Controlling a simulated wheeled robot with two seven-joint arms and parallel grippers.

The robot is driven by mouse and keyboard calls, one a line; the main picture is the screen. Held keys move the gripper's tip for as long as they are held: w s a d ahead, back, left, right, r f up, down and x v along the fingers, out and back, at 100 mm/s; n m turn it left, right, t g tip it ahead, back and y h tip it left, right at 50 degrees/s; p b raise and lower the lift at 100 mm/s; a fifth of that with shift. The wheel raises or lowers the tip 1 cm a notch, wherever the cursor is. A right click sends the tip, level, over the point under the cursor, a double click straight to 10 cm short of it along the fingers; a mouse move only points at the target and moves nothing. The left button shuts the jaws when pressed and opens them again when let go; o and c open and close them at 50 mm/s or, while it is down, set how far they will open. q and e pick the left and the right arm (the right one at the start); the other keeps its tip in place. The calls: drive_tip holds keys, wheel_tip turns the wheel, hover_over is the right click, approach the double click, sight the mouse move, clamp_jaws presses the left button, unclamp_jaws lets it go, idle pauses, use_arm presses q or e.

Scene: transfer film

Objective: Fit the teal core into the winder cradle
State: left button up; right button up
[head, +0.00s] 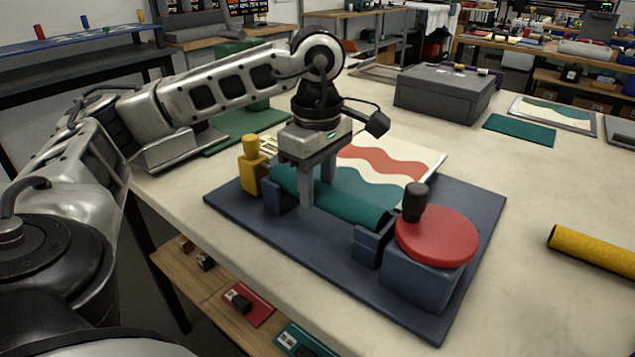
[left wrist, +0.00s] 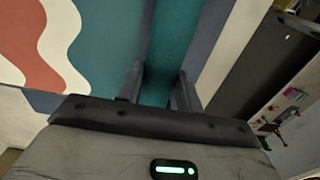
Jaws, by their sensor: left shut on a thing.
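The teal core (head: 350,208) is a long cylinder lying level along the winder cradle, from the yellow end block (head: 250,168) toward the red crank disc (head: 437,236). The cradle has a navy support (head: 275,197) near the yellow block and another navy support (head: 368,246) near the crank. In the left wrist view the core (left wrist: 160,70) runs between the two fingers (left wrist: 159,88). I cannot tell if the core touches both supports. My right gripper is not in view.
The cradle stands on a navy base plate (head: 320,262) on the pale table. A printed sheet (head: 390,160) lies behind the core. A grey box (head: 445,92) stands further back, and a yellow roll (head: 595,252) lies at the right.

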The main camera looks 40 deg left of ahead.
sight(318, 183)
use_arm(q)
drive_tip(key=shift+f, duration=0.2)
drive_tip(key=o, duration=1)
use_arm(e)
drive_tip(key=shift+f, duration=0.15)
use_arm(q)
drive_tip(key=shift+r, duration=0.15)
drive_tip(key=shift+r, duration=0.25)
wheel_tip(318, 183, up, 12)
drive_tip(key=p, duration=0.4)
drive_tip(key=shift+f+p, duration=0.15)
drive_tip(key=shift+p, duration=0.25)
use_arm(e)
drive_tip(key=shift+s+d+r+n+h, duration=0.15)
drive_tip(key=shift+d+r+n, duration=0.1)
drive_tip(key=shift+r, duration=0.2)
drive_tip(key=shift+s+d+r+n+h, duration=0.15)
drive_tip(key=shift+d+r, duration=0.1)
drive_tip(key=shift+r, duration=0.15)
